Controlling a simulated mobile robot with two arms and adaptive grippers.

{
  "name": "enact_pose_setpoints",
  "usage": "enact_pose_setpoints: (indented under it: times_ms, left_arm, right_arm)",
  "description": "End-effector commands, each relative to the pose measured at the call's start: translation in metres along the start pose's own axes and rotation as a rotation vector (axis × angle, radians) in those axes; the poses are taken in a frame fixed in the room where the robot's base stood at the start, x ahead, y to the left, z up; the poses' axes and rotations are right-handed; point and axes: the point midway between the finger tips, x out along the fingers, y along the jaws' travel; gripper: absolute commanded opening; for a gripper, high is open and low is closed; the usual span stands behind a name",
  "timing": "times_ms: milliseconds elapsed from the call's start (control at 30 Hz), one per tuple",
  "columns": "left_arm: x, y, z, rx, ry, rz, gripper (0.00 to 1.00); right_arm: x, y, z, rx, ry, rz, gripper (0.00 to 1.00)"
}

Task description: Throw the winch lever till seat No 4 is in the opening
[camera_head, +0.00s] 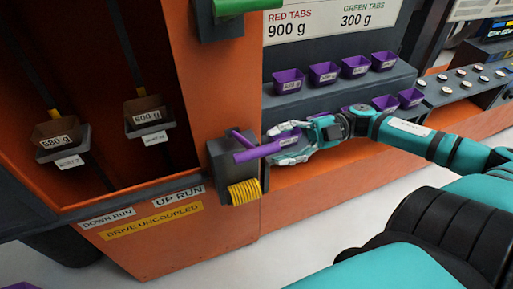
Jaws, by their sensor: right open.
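The winch (220,165) is a dark box with a yellow rope coil (244,191), fixed to the orange frame. Its purple lever (250,154) sticks out to the right. My right gripper (274,146) is open at the lever's right end, with one finger above it and one below; whether they touch it, I cannot tell. In the opening (100,120) at left hang two seats with loads, marked 580 g (55,133) and 600 g (146,112). My left gripper is not in view.
A grey stepped shelf (325,95) with several purple tubs stands behind my right arm, under a sign for red and green tabs. A green handle (236,6) is above the winch. A knobbed panel (465,85) is at right.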

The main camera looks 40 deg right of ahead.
Motion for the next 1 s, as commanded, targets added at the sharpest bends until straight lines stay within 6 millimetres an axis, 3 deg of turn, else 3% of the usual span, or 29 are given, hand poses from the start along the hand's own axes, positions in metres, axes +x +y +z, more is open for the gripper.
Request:
enact_pose_setpoints:
  times_ms: [100,300,733,1000]
  left_arm:
    - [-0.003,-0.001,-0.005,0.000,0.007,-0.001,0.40]
    - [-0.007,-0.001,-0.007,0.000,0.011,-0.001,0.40]
    - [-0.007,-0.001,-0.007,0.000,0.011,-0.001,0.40]
    - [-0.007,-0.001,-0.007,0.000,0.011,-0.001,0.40]
  right_arm:
    - [0.024,0.002,-0.001,-0.003,0.004,0.001,0.46]
    - [0.051,0.001,-0.001,-0.002,0.001,0.002,0.46]
    - [0.060,0.000,0.000,0.000,-0.001,0.000,0.46]
    - [0.059,0.000,0.000,0.000,-0.001,0.001,0.11]
